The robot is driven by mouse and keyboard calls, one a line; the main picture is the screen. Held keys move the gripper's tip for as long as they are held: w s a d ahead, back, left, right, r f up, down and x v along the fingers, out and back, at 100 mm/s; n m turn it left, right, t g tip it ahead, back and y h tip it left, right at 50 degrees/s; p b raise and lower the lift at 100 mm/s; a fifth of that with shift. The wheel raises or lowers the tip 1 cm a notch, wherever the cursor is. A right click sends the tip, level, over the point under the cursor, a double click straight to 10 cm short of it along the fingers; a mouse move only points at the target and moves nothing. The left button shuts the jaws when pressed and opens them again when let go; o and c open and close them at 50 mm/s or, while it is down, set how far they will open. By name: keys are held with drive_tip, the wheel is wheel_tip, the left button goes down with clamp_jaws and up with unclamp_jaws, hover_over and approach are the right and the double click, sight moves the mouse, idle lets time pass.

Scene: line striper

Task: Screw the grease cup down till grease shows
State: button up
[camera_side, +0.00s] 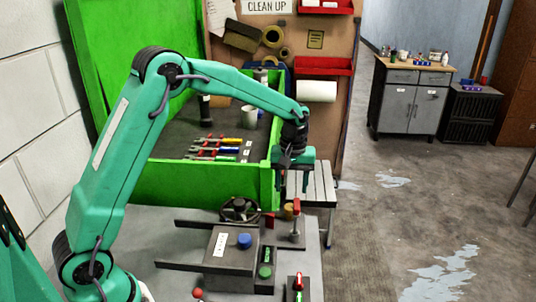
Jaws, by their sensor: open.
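My gripper (295,165) is at the end of my teal arm, at the right front corner of the green box. It is open, and I see nothing held in it. Its fingertips are small and partly lost against the box and the stool behind. Below it, a thin post with an orange and red top (291,210) stands on the grey worktop. A grey box there carries a blue round cap (244,241). A green round cap (265,271) is to its right. I cannot tell which of these is the grease cup, and I see no grease.
A dark handwheel (240,209) stands behind the grey box. A red-topped switch (298,282) and a red knob (198,293) are at the front. The green box (205,185) holds tools and a mug. A grey stool (318,185) is behind; the floor to the right is open.

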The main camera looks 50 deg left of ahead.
sight(290, 206)
drive_tip(key=shift+f, duration=3.45)
drive_tip(key=shift+c, duration=0.4)
drive_tip(key=c, duration=0.9)
drive_tip(key=shift+m, duration=3.1)
drive_tip(key=o, duration=1)
